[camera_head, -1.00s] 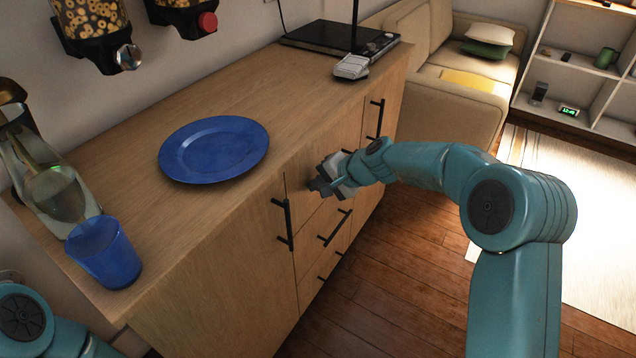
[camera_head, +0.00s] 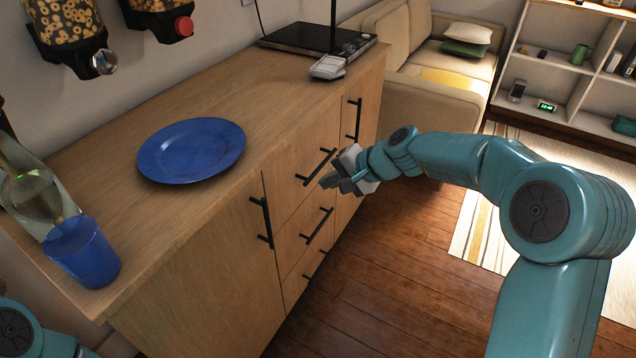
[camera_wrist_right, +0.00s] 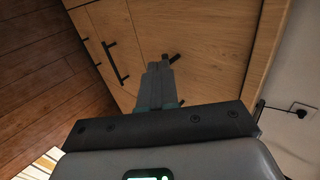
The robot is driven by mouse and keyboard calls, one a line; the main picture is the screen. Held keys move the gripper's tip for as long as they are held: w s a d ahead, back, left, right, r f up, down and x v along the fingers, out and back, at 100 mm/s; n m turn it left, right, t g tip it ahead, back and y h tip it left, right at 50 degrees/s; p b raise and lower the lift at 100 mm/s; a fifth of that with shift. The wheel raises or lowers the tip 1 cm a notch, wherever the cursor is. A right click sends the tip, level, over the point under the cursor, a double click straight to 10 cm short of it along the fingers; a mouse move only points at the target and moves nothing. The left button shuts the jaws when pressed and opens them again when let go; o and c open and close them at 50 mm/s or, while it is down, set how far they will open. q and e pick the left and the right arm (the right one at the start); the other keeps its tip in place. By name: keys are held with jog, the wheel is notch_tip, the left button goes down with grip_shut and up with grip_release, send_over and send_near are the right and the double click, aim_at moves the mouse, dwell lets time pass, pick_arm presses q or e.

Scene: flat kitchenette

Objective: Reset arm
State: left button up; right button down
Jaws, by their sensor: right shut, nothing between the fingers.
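My right gripper (camera_head: 338,184) is in front of the upper part of the wooden cabinet (camera_head: 190,280), beside the top drawer's black handle (camera_head: 320,166). Its fingers are shut with nothing between them. In the right wrist view the shut fingers (camera_wrist_right: 158,72) point toward the cabinet front, and a black handle shows just past their tips. I cannot tell whether the fingers touch the handle. Part of my left arm (camera_head: 30,335) shows at the lower left corner; the left gripper is out of view.
On the cabinet top are a blue plate (camera_head: 191,150), a blue cup (camera_head: 82,252), a glass bottle (camera_head: 40,192) and a black appliance (camera_head: 300,38). Cereal dispensers (camera_head: 70,35) hang above. A sofa (camera_head: 430,95) stands behind. The wooden floor (camera_head: 410,260) at right is clear.

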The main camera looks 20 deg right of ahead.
jog(key=s+a+f+n+g+h, duration=0.1)
jog(key=s+f+g, duration=0.1)
jog(key=s+f, duration=0.5)
jog(key=s+a+f+n+g+h, duration=0.15)
jog(key=s+f, duration=0.25)
jog(key=f, duration=0.8)
jog(key=s+a+f+n+g, duration=0.1)
jog(key=s+a+f+n, duration=0.1)
jog(key=s+a+f, duration=0.5)
jog(key=s+f+n+g, duration=0.2)
jog(key=s+f+n, duration=0.15)
jog(key=s, duration=0.85)
notch_tip(320, 180, up, 18)
jog(key=s+p, duration=0.1)
jog(key=p, duration=1.9)
jog(key=shift+a+r, duration=0.25)
jog(key=shift+a, duration=0.1)
jog(key=shift+s+f, duration=0.1)
jog(key=shift+d, duration=0.15)
